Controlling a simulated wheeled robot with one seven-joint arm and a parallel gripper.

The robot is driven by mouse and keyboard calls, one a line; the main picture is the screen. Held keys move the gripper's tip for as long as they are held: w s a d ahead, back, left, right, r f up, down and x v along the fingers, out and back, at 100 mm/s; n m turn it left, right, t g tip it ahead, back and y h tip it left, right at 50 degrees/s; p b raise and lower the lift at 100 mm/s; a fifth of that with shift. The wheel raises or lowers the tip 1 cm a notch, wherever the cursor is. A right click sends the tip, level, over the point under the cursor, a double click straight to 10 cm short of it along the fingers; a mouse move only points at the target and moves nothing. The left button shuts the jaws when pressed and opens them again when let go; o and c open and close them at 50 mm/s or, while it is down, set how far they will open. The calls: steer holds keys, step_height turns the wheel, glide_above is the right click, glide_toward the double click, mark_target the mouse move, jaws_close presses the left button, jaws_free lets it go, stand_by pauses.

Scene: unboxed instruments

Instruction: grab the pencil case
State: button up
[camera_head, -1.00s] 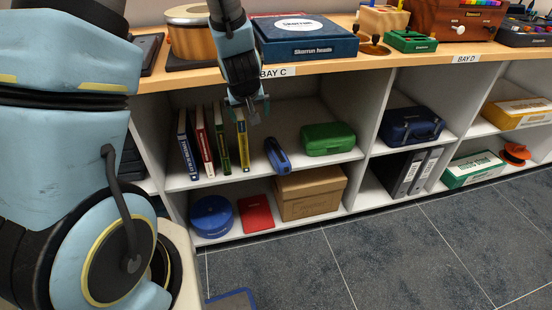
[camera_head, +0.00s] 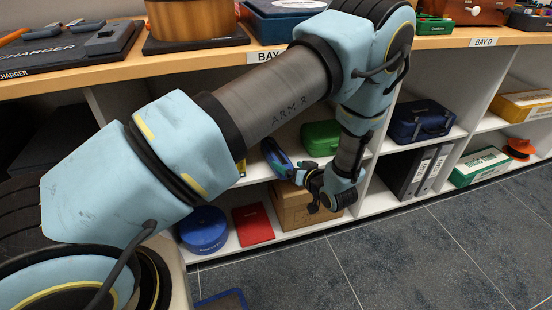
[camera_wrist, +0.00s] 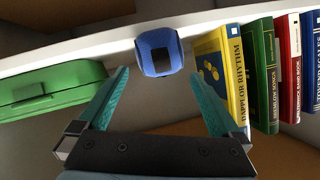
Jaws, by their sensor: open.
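The blue pencil case (camera_head: 272,155) lies on the middle shelf under the bay C counter, partly covered by my arm in the head view. In the wrist view the pencil case (camera_wrist: 159,51) shows end-on, blue with a dark patch, just beyond and between my fingertips. My gripper (camera_wrist: 160,76) is open with nothing between its fingers. In the head view my gripper (camera_head: 312,188) is in front of the shelf, low and to the right of the case. No contact with the case shows.
A yellow book (camera_wrist: 222,72) and several other books stand close beside the case. A green case (camera_wrist: 52,90) is on its other side. Below are a cardboard box (camera_head: 292,208), a red book (camera_head: 252,224) and a blue round case (camera_head: 204,230).

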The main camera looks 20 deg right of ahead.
mark_target(281, 160)
steer(key=x, duration=0.6)
steer(key=shift+w+d+f, duration=0.1)
steer(key=shift+w+f, duration=0.15)
steer(key=shift+w, duration=0.1)
steer(key=shift+c, duration=0.2)
steer(key=shift+r, duration=0.1)
steer(key=c, duration=1.4)
